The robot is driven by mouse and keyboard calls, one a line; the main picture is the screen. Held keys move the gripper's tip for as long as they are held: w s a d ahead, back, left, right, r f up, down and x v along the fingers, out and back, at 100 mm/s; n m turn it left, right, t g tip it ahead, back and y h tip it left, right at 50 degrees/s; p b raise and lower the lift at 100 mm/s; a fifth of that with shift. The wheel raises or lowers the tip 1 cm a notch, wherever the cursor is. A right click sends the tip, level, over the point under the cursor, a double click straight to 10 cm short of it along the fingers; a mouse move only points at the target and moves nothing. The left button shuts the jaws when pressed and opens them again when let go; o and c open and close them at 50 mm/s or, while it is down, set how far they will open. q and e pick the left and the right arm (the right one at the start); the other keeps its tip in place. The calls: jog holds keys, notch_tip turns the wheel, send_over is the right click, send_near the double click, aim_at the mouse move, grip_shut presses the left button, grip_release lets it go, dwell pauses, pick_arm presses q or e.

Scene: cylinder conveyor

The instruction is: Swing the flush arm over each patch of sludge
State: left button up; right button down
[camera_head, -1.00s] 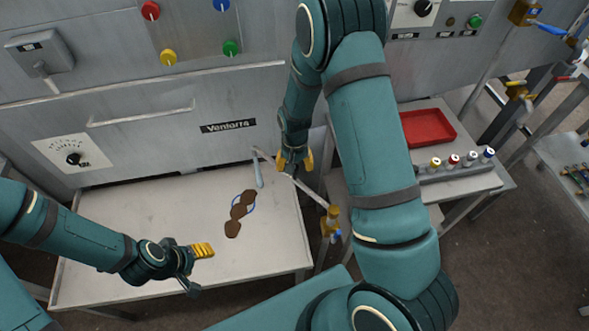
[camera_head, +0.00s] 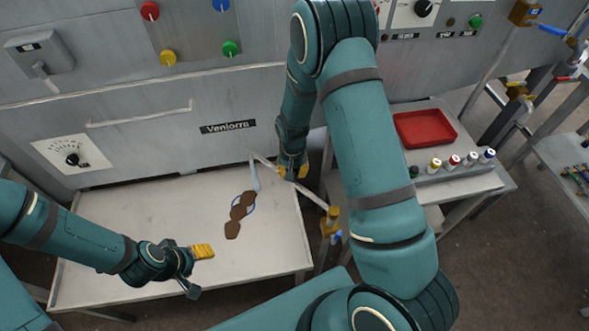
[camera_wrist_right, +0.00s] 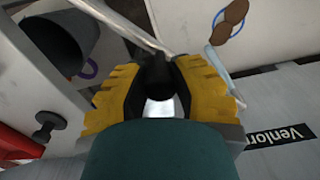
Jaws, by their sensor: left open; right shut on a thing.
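The flush arm (camera_head: 314,196) is a thin grey pipe running from a brass valve post (camera_head: 330,222) at the table's right edge. A pale blue spout (camera_head: 256,178) hangs from its far end, close to the upper patch. Three brown sludge patches (camera_head: 241,211) lie in a slanting row on the table, with a blue ring by the middle one. They also show in the right wrist view (camera_wrist_right: 228,20). My right gripper (camera_head: 293,172) is shut on the flush arm, around a dark grip (camera_wrist_right: 158,76).
The pale table (camera_head: 130,215) is otherwise clear. A grey machine panel (camera_head: 70,110) stands behind it. On the right, a side table holds a red tray (camera_head: 425,128) and a rack of small bottles (camera_head: 455,170).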

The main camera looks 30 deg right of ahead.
jog(key=shift+s+a+n, duration=0.3)
jog(key=shift+a+n, duration=0.15)
jog(key=shift+a, duration=0.15)
jog(key=shift+s+a+n, duration=0.3)
jog(key=shift+a+n, duration=0.15)
jog(key=shift+a, duration=0.1)
jog(key=c, duration=0.7)
grip_release()
notch_tip(320, 180, up, 12)
